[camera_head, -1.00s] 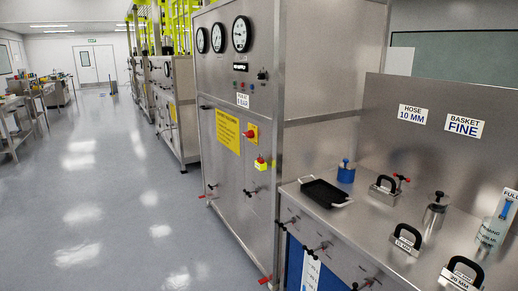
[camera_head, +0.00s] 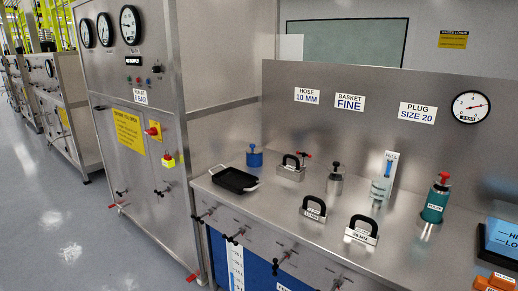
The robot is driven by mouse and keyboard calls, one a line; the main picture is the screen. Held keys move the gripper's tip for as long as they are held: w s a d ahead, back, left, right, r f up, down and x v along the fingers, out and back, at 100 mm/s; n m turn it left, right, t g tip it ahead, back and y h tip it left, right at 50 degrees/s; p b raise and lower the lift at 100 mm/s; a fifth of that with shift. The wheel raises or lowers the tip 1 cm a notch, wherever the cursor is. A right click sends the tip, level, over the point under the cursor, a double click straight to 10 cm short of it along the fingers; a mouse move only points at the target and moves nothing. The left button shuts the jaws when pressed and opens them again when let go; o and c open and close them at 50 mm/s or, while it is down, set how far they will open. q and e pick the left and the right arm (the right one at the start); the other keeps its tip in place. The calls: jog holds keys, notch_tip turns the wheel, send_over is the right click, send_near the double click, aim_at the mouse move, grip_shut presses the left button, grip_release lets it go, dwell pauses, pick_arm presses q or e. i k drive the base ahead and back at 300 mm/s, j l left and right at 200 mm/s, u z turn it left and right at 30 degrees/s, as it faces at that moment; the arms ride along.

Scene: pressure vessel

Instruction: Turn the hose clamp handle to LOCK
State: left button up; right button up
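I cannot tell for sure which part is the hose clamp handle, and no LOCK mark is readable. Several black-knobbed handles line the front of the steel bench, such as a front handle (camera_head: 236,236). A block with a black grip and a small red lever (camera_head: 292,166) stands at the back of the bench. Two labelled blocks with black grips, one (camera_head: 313,208) and another (camera_head: 361,230), stand nearer the front edge. A sign reading HOSE 10 MM (camera_head: 307,96) is on the back panel. Neither gripper shows.
A steel cabinet (camera_head: 140,100) with gauges stands left. Open floor (camera_head: 70,225) lies far left.

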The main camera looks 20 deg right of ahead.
aim_at(303, 154)
jog(key=i+j+z, duration=0.45)
jog(key=i+j, duration=0.5)
jog(key=j, duration=0.05)
